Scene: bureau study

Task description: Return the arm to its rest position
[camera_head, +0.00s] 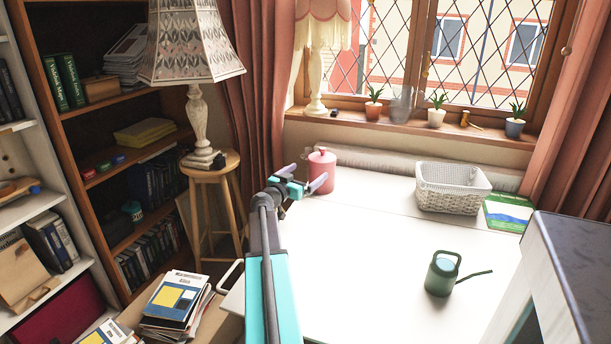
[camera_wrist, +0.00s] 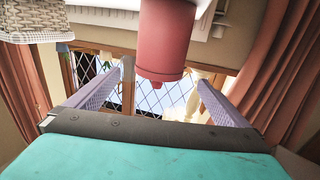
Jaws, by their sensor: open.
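My gripper (camera_head: 302,177) is at the end of my teal arm, raised over the left edge of the white table (camera_head: 370,265). Its two pale lilac fingers are spread apart with nothing held between them. In the wrist view my gripper (camera_wrist: 165,75) also shows open. That view is upside down, with a pink canister (camera_wrist: 166,40) beyond the fingertips. In the head view the canister (camera_head: 322,160) stands upright on the table, behind my gripper. A finger covers part of it. I cannot tell how wide the gap between finger and canister is.
A white basket (camera_head: 450,190), a green book (camera_head: 508,213) and a green watering can (camera_head: 441,275) are on the table. A lamp (camera_head: 197,120) stands on a wooden stool (camera_head: 212,168) left of my arm. Magazines (camera_head: 178,300) are stacked below. The table's middle is clear.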

